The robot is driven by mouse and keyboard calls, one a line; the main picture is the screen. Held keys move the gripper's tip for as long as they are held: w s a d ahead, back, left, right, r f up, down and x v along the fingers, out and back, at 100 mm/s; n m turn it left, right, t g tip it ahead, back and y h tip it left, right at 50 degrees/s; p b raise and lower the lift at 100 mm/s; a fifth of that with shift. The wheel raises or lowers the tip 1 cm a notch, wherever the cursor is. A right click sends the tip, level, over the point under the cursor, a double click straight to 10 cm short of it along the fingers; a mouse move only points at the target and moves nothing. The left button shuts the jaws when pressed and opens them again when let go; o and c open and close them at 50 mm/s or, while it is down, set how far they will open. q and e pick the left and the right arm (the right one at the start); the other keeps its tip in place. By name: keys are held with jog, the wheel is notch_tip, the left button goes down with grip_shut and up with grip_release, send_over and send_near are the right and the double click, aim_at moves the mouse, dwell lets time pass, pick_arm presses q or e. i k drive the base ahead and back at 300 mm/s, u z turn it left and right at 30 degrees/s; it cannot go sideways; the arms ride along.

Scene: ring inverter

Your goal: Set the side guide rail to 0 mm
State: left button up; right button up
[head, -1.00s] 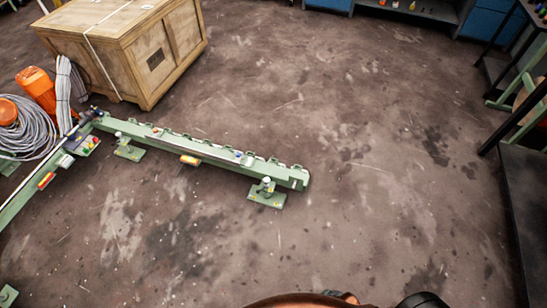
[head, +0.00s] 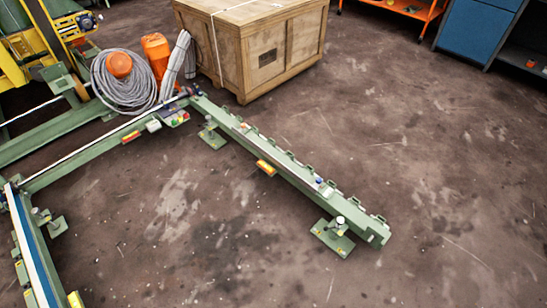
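A long green rail (head: 290,168) on the floor runs from upper left to lower right. Several small tabs line its top edge, and a small blue-topped part (head: 327,187) sits on it. I cannot tell for sure which part is the side guide rail, and no scale is readable. A green foot plate with a knob (head: 334,234) stands beside the rail's near end. A second foot plate (head: 212,136) is near its far end. An orange-yellow block (head: 265,167) is on the rail's side. Neither of my grippers is in view.
A crossing green beam (head: 88,155) and a blue-topped rail (head: 33,256) stand at left. Coiled grey cable (head: 125,88), orange objects and a wooden crate (head: 252,50) are behind. A blue cabinet (head: 475,35) is at upper right. Floor at right is clear.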

aim_at(313, 188)
jog(key=z, duration=1.7)
jog(key=i, duration=1.4)
jog(key=u, duration=3.05)
